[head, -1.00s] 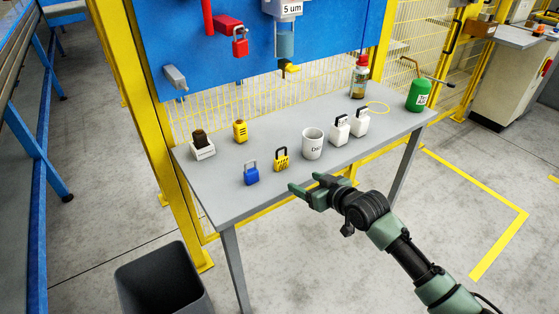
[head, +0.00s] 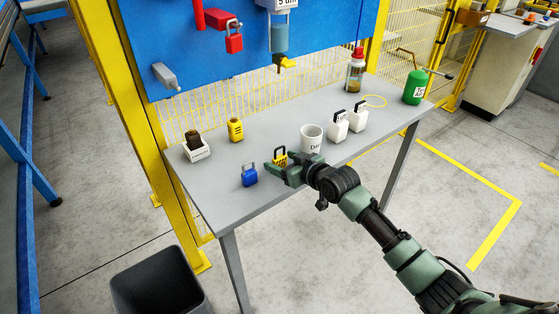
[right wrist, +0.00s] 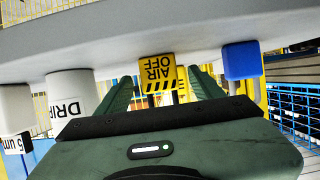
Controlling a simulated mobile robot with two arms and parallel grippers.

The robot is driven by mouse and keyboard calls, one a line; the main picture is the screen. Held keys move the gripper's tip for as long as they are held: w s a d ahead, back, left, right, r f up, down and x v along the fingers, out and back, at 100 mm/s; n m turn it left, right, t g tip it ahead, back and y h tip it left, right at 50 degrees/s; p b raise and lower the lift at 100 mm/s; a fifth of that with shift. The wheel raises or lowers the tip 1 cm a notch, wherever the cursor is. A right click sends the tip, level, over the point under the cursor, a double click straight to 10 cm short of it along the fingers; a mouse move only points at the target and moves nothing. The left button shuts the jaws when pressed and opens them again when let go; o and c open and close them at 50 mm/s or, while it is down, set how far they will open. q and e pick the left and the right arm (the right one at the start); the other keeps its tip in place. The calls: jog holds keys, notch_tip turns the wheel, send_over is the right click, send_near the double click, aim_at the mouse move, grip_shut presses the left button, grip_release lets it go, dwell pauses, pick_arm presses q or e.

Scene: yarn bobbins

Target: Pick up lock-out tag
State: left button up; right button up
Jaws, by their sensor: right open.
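The lock-out tag, a yellow block with black stripes and a dark loop on top (head: 281,154), stands near the front edge of the grey table. In the right wrist view the green fingers (right wrist: 160,80) lie on either side of the tag, with gaps showing. I cannot tell how deep it sits between them. My left gripper is not in view.
On the table (head: 222,200), a blue padlock (head: 249,176) stands left of the tag and a white mug (head: 311,138) right. White blocks (head: 338,126), a yellow block (head: 236,130) and a white holder (head: 196,150) stand farther off. A dark bin (head: 160,280) is on the floor.

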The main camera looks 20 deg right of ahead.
aim_at(279, 156)
jog(key=shift+x, duration=1.15)
jog(key=c, duration=1.4)
jog(key=shift+c, duration=0.2)
notch_tip(279, 156, up, 20)
